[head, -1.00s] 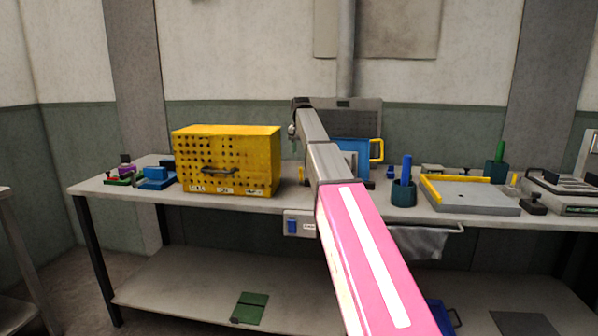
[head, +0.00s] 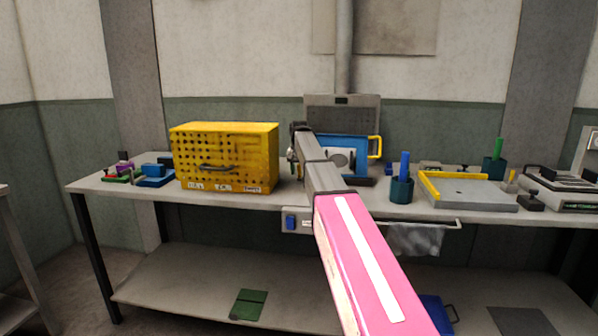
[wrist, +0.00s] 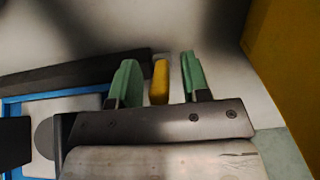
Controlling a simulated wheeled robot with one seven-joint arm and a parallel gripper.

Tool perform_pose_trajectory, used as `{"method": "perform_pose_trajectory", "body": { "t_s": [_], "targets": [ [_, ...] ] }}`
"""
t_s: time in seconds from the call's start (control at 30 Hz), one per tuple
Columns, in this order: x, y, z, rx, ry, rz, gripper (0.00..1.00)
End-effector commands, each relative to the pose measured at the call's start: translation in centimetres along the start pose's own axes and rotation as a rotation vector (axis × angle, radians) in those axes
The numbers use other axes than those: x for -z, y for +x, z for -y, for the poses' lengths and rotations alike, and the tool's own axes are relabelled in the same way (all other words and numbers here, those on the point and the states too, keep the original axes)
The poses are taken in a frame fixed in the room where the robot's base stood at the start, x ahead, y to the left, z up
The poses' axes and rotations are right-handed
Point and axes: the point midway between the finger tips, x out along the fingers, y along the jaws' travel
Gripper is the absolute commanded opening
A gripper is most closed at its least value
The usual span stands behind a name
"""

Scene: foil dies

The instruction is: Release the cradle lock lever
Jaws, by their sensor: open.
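My gripper (wrist: 158,62) shows in the wrist view with its two green fingers apart. A short yellow lever (wrist: 160,83) stands between the fingers, nearer the left one, with small visible gaps at both sides. Whether this is the cradle lock lever I cannot tell for sure. A dark bar (wrist: 75,70) and a blue-edged unit (wrist: 12,108) lie left of the fingers. In the head view the blue unit (head: 361,143) with a yellow handle (head: 375,147) stands behind my arm. My arm hides the lever and fingers there.
A yellow perforated cabinet (head: 225,155) stands close left of my arm; its side (wrist: 290,70) fills the wrist view's right edge. Blue-and-teal holder (head: 402,188) and a yellow-edged grey tray (head: 470,193) stand on the bench to the right.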

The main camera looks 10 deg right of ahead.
Motion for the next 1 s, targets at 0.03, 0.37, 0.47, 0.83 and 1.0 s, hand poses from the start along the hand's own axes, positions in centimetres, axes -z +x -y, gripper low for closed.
{"method": "perform_pose_trajectory", "body": {
  "t_s": [0.03, 0.37, 0.47, 0.83, 1.0],
  "targets": [
    [0.0, 0.0, 0.0, 0.000, 0.000, 0.000, 0.43],
    [0.0, 0.0, 0.0, 0.000, 0.000, 0.000, 0.00],
    [-0.1, 0.0, 0.0, 0.000, 0.000, -0.002, 0.00],
    [-1.1, 0.4, -0.1, 0.000, -0.001, -0.137, 0.00],
    [-1.9, 0.8, -0.1, 0.000, -0.002, -0.268, 0.00]
  ]
}}
